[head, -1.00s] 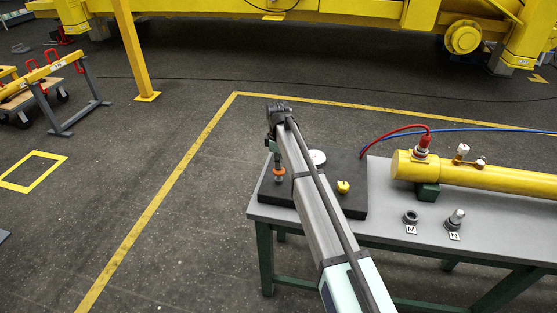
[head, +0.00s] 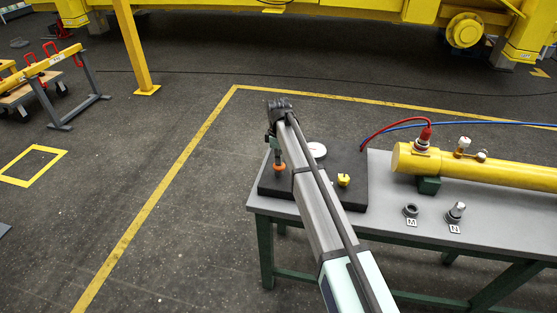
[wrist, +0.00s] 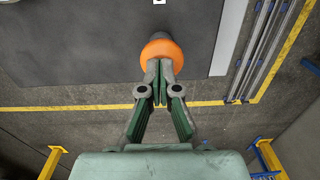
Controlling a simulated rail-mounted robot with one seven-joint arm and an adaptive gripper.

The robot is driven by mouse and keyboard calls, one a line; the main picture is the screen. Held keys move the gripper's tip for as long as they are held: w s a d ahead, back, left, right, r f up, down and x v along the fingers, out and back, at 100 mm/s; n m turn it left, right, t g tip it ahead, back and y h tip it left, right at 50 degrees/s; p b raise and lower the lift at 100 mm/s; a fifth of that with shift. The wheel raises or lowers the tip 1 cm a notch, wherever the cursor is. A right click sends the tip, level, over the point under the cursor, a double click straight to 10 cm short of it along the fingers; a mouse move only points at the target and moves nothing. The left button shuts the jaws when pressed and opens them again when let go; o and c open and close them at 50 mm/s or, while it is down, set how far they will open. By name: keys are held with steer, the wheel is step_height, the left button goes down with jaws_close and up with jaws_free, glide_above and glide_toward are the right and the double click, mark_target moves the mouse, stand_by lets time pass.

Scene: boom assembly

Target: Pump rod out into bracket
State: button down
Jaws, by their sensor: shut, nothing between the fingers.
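My gripper (wrist: 160,88) is shut and empty, pointing down over the black board (head: 354,200) on the bench. Its fingertips are at an orange round piece with a dark middle (wrist: 162,54). The orange piece also shows below the gripper in the head view (head: 280,168). I cannot tell whether they touch. A yellow cylinder (head: 490,174) lies on the bench at right, on a green support (head: 429,186), with red and blue hoses at its near end. Its far end runs out of the picture, and I cannot make out the rod or the bracket.
A yellow knob (head: 344,180) and a white disc (head: 317,150) are on the board. Parts marked M (head: 410,210) and N (head: 457,211) stand on the grey bench (head: 385,222). A large yellow structure (head: 345,22) spans the back.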

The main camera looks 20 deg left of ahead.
step_height(320, 180, up, 13)
steer(key=b, duration=0.2)
steer(key=shift+w+a+r, duration=0.1)
stand_by(1.1)
steer(key=shift+d+r+b, duration=0.15)
steer(key=shift+d+r, duration=0.1)
steer(key=shift+r, duration=0.4)
steer(key=shift+d+r+b, duration=0.15)
steer(key=shift+d+r, duration=0.05)
steer(key=shift+r, duration=0.4)
step_height(320, 180, down, 14)
steer(key=p, duration=0.5)
steer(key=shift+a+r, duration=0.15)
steer(key=shift+r, duration=0.1)
steer(key=shift+f, duration=0.25)
